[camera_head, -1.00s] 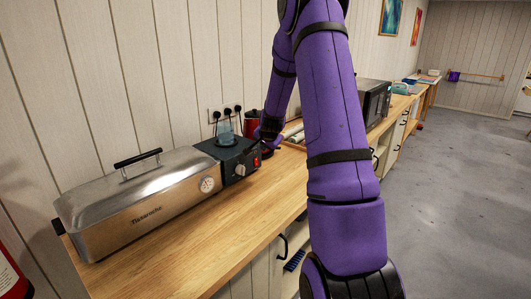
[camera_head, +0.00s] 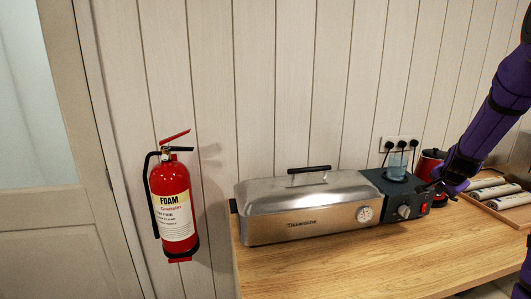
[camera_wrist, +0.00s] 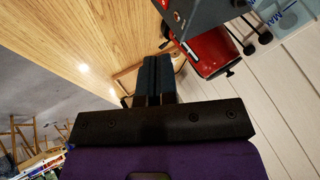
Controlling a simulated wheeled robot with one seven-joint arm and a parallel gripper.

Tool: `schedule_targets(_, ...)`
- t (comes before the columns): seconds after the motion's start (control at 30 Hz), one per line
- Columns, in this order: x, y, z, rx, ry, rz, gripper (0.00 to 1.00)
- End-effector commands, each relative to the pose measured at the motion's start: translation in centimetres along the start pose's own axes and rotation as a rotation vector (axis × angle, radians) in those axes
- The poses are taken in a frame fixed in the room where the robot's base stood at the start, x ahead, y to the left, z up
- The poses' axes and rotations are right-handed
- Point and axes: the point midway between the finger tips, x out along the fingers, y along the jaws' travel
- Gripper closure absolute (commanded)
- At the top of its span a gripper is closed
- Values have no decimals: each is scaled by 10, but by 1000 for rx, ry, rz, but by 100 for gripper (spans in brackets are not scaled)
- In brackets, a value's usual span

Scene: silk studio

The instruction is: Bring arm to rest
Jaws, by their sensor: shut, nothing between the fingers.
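My purple arm comes in from the right edge of the head view. My gripper (camera_head: 437,190) is at the right end of the steel steamer (camera_head: 300,205), close to its dark control box (camera_head: 385,187). I cannot tell whether it touches the box. In the wrist view my gripper (camera_wrist: 158,62) has its dark fingers together with nothing between them. The control box (camera_wrist: 205,12) and a red appliance (camera_wrist: 212,52) show just beyond the fingers, to the right.
The wooden counter (camera_head: 370,265) is bare in front of the steamer. The red appliance (camera_head: 428,160) and a tray of rolls (camera_head: 507,213) are on the right. A fire extinguisher (camera_head: 172,205) hangs on the wall.

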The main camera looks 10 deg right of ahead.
Motion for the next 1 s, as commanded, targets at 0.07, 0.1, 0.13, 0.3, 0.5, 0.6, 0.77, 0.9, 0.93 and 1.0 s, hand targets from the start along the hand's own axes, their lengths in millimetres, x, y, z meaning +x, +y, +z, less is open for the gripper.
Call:
schedule_targets(0.07,-22,-14,8,-42,-14,-15,100)
schedule_targets(0.1,-35,-21,14,-70,-25,-22,100)
schedule_targets(0.13,-46,-27,19,-94,-33,-28,100)
schedule_targets(0.3,-113,-52,53,-243,-89,-58,100)
schedule_targets(0.5,-190,-64,95,-418,-146,-93,100)
schedule_targets(0.6,-227,-63,116,-506,-172,-109,100)
schedule_targets(0.77,-283,-53,148,-646,-210,-135,100)
schedule_targets(0.9,-327,-37,175,-768,-239,-156,100)
schedule_targets(0.93,-336,-32,181,-793,-245,-160,100)
schedule_targets(1.0,-356,-20,193,-854,-258,-171,100)
